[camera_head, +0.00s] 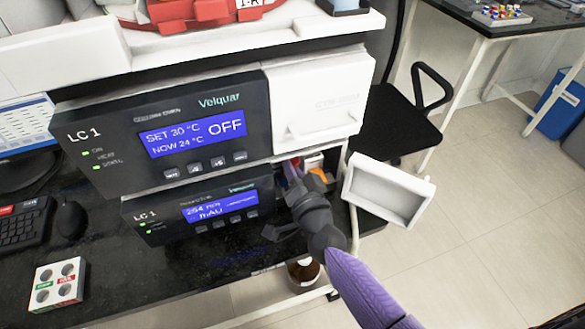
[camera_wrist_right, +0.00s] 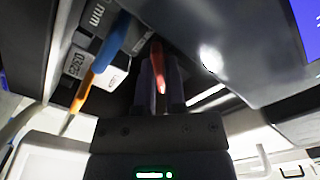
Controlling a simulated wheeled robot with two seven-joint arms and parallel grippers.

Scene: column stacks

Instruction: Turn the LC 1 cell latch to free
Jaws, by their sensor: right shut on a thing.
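The LC 1 detector (camera_head: 160,215) is the lower dark unit of the stack, with a lit blue display. Its cell bay at the right end is open, and a white hollow door or cover (camera_head: 388,192) stands out to the right. My right gripper (camera_head: 292,178) reaches into this bay and hides much of it. In the right wrist view, my right gripper (camera_wrist_right: 160,72) is shut on a narrow red piece (camera_wrist_right: 160,84), apparently the latch lever. Its markings and exact turn cannot be read. My left gripper is not in view.
The LC 1 column oven (camera_head: 190,130) sits above, reading OFF. In the right wrist view, a grey labelled block (camera_wrist_right: 100,50) with orange and blue parts (camera_wrist_right: 100,65) is close left of the fingers. A vial holder (camera_head: 58,284) and mouse (camera_head: 71,219) are on the bench.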

